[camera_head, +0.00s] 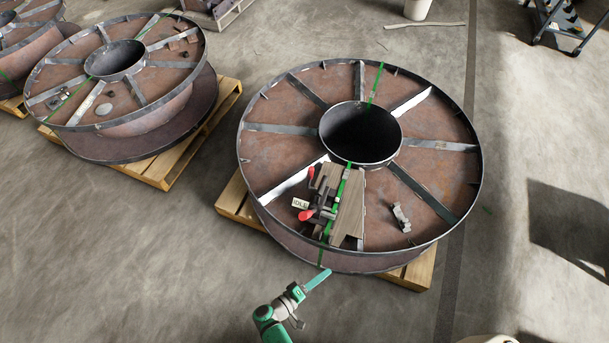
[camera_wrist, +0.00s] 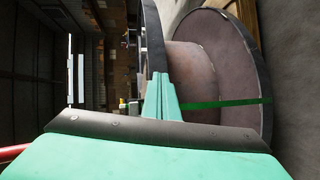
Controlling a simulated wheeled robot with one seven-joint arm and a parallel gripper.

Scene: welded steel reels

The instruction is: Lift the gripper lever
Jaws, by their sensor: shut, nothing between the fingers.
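A dark metal device with two red-ended levers, one red tip nearer me (camera_head: 306,215) and one farther back (camera_head: 311,172), sits on a wooden board (camera_head: 349,205) on top of the near steel reel (camera_head: 440,130). A green strap (camera_head: 338,208) runs over the board beside it. I cannot tell which lever is the gripper lever. My gripper (camera_head: 327,272) is shut and empty, just outside the reel's front rim and apart from the device. In the wrist view my closed teal fingers (camera_wrist: 161,97) point toward the reel's side (camera_wrist: 190,72); the levers are too small to make out there.
A white tag reading "IDLE" (camera_head: 300,203) is beside the device. A small metal piece (camera_head: 401,217) lies on the reel to the right. The reel rests on a wooden pallet (camera_head: 412,272). Another reel (camera_head: 130,75) stands at left. Floor around the near reel is mostly clear.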

